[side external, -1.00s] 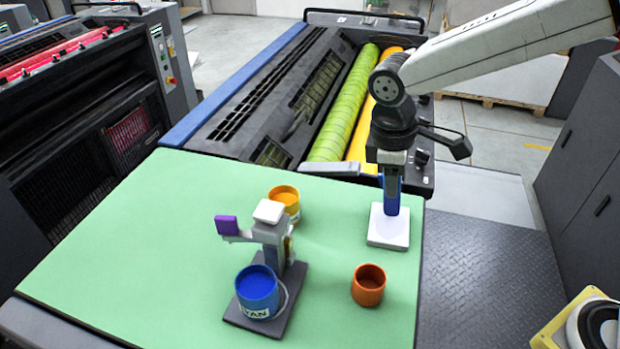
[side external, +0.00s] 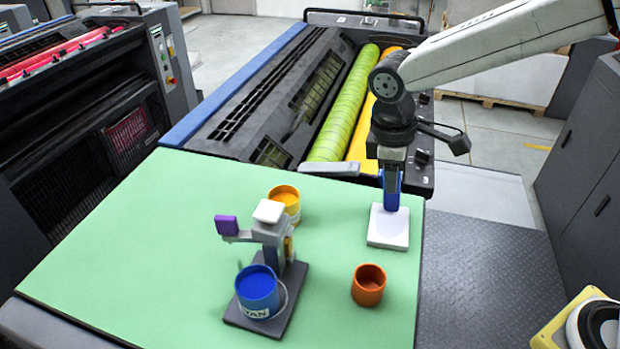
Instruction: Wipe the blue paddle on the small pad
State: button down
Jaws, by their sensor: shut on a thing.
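My gripper (side external: 392,168) is at the right of the green table, pointing down. It is shut on the blue paddle (side external: 391,198), which hangs upright below the jaws. The small white pad (side external: 388,236) lies flat on the table under the paddle. The paddle's lower end overlaps the pad's far part in the picture. I cannot tell whether it touches the pad or is just above it. The pad shows no clear ink mark.
An orange-brown cup (side external: 368,286) stands in front of the pad. To the left, a grey stand (side external: 270,237) with a purple block (side external: 226,225) rises beside a blue ink cup (side external: 257,286). A yellow ink cup (side external: 285,200) stands behind it. The table's left part is clear.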

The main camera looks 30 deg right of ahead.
jog(key=shift+s+a, duration=0.35)
jog(key=shift+s, duration=0.15)
jog(key=shift+s+a+r, duration=0.15)
jog(key=shift+s+a, duration=0.4)
jog(key=shift+a, duration=0.1)
jog(key=shift+s+a, duration=0.45)
jog(key=shift+s, duration=0.1)
jog(key=shift+s+a+f, duration=0.25)
jog(key=shift+s+a, duration=0.25)
jog(key=shift+s, duration=0.15)
